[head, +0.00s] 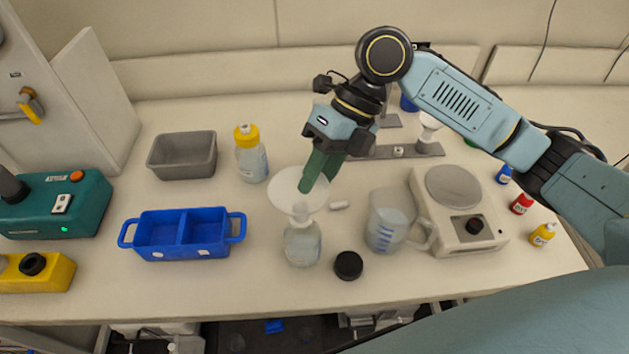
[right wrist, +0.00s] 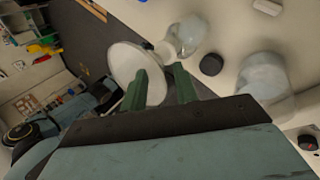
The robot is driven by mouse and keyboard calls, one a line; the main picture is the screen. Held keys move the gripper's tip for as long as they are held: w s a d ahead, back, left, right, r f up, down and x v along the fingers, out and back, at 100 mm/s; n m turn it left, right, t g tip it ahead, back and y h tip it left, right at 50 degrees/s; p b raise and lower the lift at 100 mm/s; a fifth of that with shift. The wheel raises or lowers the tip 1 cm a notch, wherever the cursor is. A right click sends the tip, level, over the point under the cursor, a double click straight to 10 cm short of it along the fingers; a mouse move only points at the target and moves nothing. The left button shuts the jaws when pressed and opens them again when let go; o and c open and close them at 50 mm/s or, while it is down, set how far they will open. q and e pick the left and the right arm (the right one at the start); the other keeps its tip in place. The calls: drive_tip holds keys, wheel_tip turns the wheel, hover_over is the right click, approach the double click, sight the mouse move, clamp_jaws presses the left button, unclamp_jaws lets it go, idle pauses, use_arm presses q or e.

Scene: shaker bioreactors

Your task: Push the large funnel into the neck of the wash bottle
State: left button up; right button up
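The large white funnel (head: 283,192) stands over the wash bottle (head: 303,245), its narrow end at the bottle's neck. How deep the stem sits in the neck cannot be told. The clear bottle stands upright at the front of the bench. My right gripper (head: 318,178) points down at the funnel with two green fingers. One finger is in front of the funnel's mouth, the other by its right rim. The right wrist view shows the funnel (right wrist: 125,65), the bottle (right wrist: 187,35) and the fingers spread with a gap between them. My left gripper is not in view.
A black cap (head: 348,265) and a measuring jug (head: 388,220) stand right of the bottle, with a hotplate (head: 425,215) beyond. A blue two-part tray (head: 185,234) is to the left. A yellow-capped bottle (head: 251,158) and a grey bin (head: 183,156) are behind.

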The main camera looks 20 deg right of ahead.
drive_tip(key=v, duration=1.1)
drive_tip(key=shift+d+r, duration=0.2)
